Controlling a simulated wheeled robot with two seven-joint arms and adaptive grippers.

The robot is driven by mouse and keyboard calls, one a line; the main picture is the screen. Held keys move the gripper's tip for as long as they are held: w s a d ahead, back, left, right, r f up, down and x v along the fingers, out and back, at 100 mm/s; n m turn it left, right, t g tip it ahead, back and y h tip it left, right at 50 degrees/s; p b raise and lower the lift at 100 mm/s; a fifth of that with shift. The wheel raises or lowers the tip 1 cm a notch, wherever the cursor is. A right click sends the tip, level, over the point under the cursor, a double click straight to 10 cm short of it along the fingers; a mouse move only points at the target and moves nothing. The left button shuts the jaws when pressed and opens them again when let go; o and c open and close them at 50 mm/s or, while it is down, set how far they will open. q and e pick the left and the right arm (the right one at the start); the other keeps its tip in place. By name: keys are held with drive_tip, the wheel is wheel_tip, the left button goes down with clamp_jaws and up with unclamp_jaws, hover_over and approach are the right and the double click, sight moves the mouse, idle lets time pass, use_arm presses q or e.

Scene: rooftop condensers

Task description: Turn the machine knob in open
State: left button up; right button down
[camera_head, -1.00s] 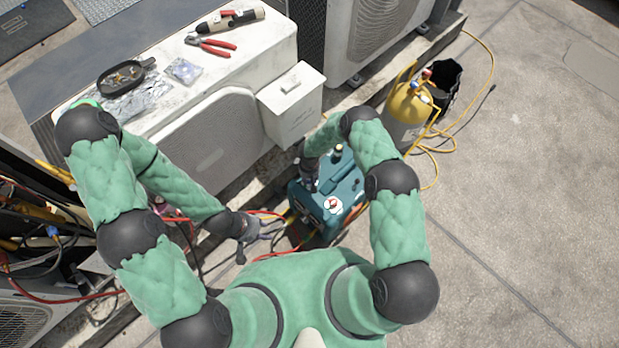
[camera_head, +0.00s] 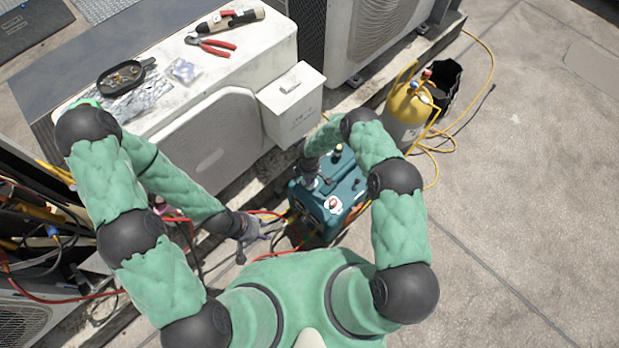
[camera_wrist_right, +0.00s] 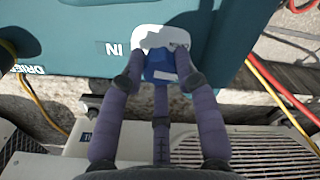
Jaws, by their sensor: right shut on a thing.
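The machine (camera_head: 342,192) is a teal box on the ground below the white condenser. In the right wrist view its teal face (camera_wrist_right: 75,25) carries an "IN" label (camera_wrist_right: 112,48). Right of that label is a blue knob (camera_wrist_right: 160,66) on a white plate (camera_wrist_right: 150,36). My right gripper (camera_wrist_right: 160,72) is shut on the blue knob, its fingers around the sides. In the head view the right gripper (camera_head: 312,180) is at the machine's left side, and the knob is hidden there. My left gripper (camera_head: 262,230) is left of the machine, its fingers apart and nothing seen between them.
A yellow-topped cylinder (camera_head: 408,105) with a yellow hose stands right of the machine, by a black bucket (camera_head: 445,80). Pliers (camera_head: 212,46) and a black tray (camera_head: 126,78) lie on the condenser (camera_head: 225,75). Hoses run around the left gripper. The right-hand ground is clear.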

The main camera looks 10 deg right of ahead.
drive_tip(key=shift+s, duration=0.1)
drive_tip(key=shift+d, duration=0.1)
idle(0.3)
drive_tip(key=c, duration=0.9)
unclamp_jaws()
drive_tip(key=shift+r, duration=0.55)
wheel_tip(320, 180, up, 11)
drive_tip(key=shift+f, duration=0.1)
